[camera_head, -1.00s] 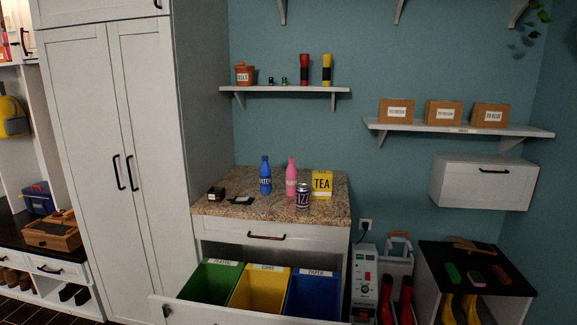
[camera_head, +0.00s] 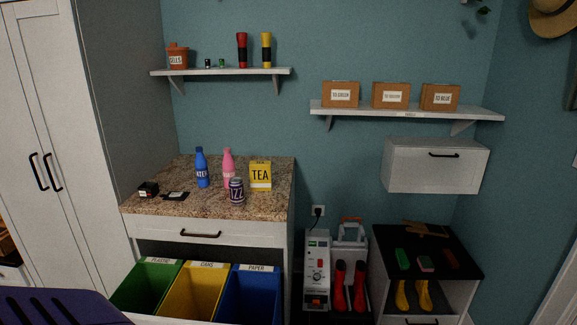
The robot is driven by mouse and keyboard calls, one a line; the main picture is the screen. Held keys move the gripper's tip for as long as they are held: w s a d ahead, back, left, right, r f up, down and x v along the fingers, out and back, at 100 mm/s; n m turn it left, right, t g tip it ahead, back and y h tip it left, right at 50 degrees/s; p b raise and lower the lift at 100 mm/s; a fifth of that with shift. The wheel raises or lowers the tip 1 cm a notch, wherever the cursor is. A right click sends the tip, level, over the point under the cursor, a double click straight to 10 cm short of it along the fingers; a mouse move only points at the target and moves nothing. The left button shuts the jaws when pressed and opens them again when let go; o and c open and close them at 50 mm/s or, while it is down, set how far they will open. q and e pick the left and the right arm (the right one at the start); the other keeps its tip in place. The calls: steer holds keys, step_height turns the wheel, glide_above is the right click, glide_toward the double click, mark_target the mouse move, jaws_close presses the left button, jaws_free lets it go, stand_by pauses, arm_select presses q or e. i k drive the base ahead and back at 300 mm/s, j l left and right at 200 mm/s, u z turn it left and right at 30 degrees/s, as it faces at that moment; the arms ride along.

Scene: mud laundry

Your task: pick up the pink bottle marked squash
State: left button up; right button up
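The pink bottle (camera_head: 228,168) stands upright on the speckled countertop (camera_head: 155,205), towards its back. Its label is partly covered by the dark can in front and too small to read. A blue bottle (camera_head: 202,168) marked water stands to its left. A yellow tea box (camera_head: 260,175) stands to its right. A dark can (camera_head: 236,192) stands in front of it. Neither of my grippers shows in the head view.
Below the countertop, a pulled-out drawer holds green (camera_head: 147,284), yellow (camera_head: 193,290) and blue (camera_head: 249,294) bins and juts forward. Two small dark items (camera_head: 149,189) lie at the counter's left. A purple rounded surface (camera_head: 55,307) fills the lower left corner. A shelf (camera_head: 220,72) hangs above.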

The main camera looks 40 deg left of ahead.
mark_target(228, 162)
steer(key=i+l, duration=0.15)
steer(key=i, duration=0.35)
steer(key=i+l, duration=0.15)
steer(key=i, duration=0.3)
steer(key=i+l, duration=0.2)
steer(key=i, duration=0.3)
steer(key=i+j+u, duration=0.1)
steer(key=i+u, duration=0.15)
steer(key=u, duration=0.25)
steer(key=i+u, duration=0.3)
steer(key=u, duration=0.2)
steer(key=i+l+u, duration=0.2)
steer(key=u, duration=0.3)
